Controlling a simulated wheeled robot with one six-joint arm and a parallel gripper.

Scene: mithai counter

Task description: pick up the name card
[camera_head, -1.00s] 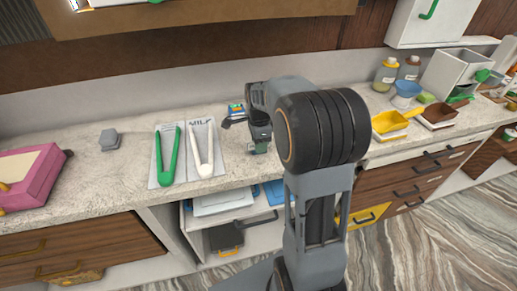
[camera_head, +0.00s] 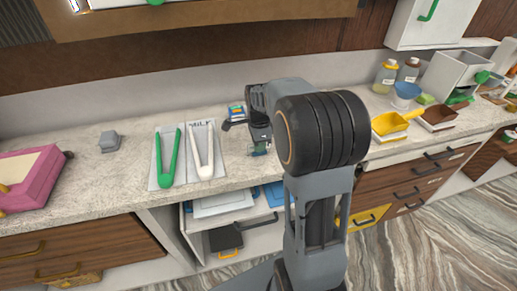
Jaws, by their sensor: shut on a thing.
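My gripper (camera_head: 258,147) is above the counter near its front edge, to the right of the white tongs, and points down. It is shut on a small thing. A little green-and-pale piece, seemingly the name card (camera_head: 258,152), shows at the fingertips. It is too small to read, and my fingers and arm hide much of it. I cannot tell whether it touches the counter.
Green tongs (camera_head: 167,160) and white tongs (camera_head: 202,152) lie left of my gripper on a printed sheet. A small blue-and-yellow item (camera_head: 236,110) stands behind it. A yellow tray (camera_head: 389,124) and bottles are right. Bare counter (camera_head: 105,185) lies front left.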

